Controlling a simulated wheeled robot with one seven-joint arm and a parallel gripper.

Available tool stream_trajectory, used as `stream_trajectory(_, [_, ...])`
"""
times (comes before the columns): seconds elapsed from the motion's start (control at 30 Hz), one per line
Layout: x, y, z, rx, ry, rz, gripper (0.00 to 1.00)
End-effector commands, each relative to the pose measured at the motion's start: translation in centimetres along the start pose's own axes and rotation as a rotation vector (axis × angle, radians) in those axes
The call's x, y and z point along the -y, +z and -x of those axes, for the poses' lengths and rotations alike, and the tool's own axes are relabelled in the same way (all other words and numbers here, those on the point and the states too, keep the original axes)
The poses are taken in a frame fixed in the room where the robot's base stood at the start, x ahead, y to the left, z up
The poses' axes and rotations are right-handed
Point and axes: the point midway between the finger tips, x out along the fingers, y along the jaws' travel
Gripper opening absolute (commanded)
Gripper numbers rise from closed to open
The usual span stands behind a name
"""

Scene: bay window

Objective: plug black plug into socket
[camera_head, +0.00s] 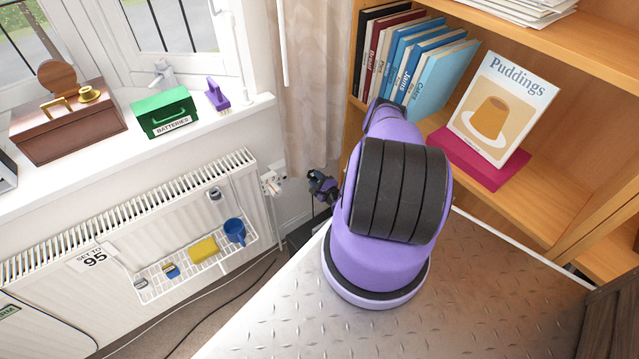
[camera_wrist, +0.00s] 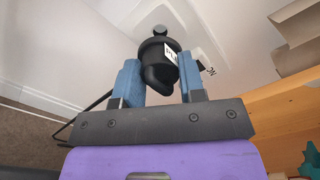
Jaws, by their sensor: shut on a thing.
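The black plug (camera_wrist: 158,62) is between the blue fingertips of my gripper (camera_wrist: 160,78) in the wrist view, with a white label on its side. My gripper is shut on it. A white wall plate (camera_wrist: 203,42), seemingly the socket, lies just beyond the plug, with dark lettering at its edge. The plug hides part of the plate, and I cannot tell whether the two touch. In the head view my gripper (camera_head: 322,186) is small and dark by the wall beside the bookcase; the plug and socket cannot be made out there.
A white radiator (camera_head: 120,235) with a wire rack (camera_head: 195,262) stands left of my gripper, its valve (camera_head: 272,182) close by. A wooden bookcase (camera_head: 575,150) stands on the right. A dark cable (camera_wrist: 98,102) runs left of the plug. A curtain (camera_head: 310,90) hangs above.

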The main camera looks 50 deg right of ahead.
Motion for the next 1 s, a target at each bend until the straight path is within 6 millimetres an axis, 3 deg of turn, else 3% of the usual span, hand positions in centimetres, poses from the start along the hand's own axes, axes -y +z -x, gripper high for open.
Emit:
stream_trajectory(0.3, [0.0, 0.0, -1.4, -0.001, 0.0, -0.001, 0.09])
stream_trajectory(1.0, [0.0, 0.0, -1.6, 0.0, 0.0, 0.0, 0.09])
